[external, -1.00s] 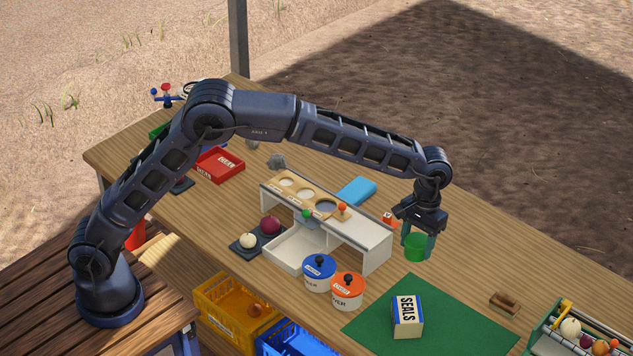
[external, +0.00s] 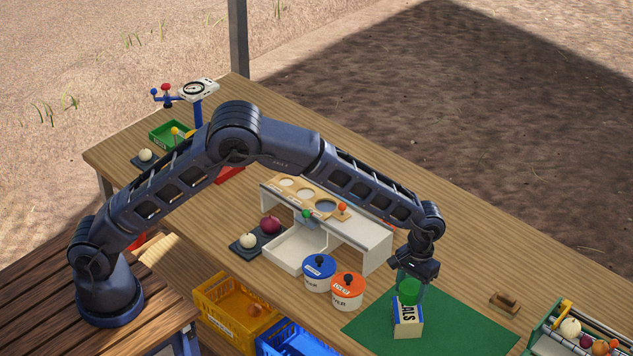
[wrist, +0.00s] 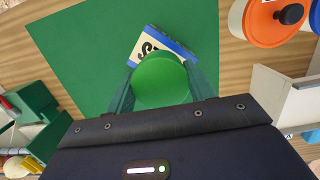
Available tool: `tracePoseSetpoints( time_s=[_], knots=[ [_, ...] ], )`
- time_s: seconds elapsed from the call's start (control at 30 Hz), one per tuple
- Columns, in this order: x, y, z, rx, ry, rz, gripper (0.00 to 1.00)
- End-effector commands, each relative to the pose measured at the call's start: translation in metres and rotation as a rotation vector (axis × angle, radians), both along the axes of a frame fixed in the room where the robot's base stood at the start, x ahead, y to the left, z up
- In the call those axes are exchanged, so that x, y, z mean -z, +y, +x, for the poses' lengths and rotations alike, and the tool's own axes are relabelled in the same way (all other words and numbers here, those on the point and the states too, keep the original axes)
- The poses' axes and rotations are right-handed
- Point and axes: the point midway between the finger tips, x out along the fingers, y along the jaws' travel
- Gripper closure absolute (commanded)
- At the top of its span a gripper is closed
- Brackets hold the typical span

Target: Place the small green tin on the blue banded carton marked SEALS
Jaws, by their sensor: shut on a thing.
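My gripper (external: 409,291) is shut on the small green tin (external: 409,288). The tin is between the fingers in the wrist view (wrist: 160,80), and its round green top faces the camera. The blue banded carton marked SEALS (external: 408,322) stands upright on the green mat (external: 462,326). The tin is at the carton's top in the external view and hides part of its lettering. In the wrist view the carton (wrist: 148,45) is partly hidden behind the tin. I cannot tell whether the tin touches the carton.
A blue-lidded pot (external: 319,272) and an orange-lidded pot (external: 347,291) stand left of the mat. The white elevator frame (external: 378,252) is behind them. A wooden block (external: 505,302) lies right of the mat, and a green crate (external: 545,338) with several items is at the far right.

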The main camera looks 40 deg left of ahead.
Motion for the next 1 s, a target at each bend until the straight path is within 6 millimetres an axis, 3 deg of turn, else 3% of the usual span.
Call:
tracePoseSetpoints(
  time_s=[0.3,0.7,0.73,0.8,1.0],
  knots=[
    [0.038,0.000,0.000,0.000,0.001,0.000,0.72],
    [0.042,0.000,0.000,0.000,0.000,0.000,0.72],
    [0.041,0.000,0.000,0.000,0.000,0.000,0.41],
    [0.041,0.000,0.000,0.000,0.000,0.000,0.27],
    [0.041,0.000,0.000,0.000,0.000,0.000,0.25]
  ],
)
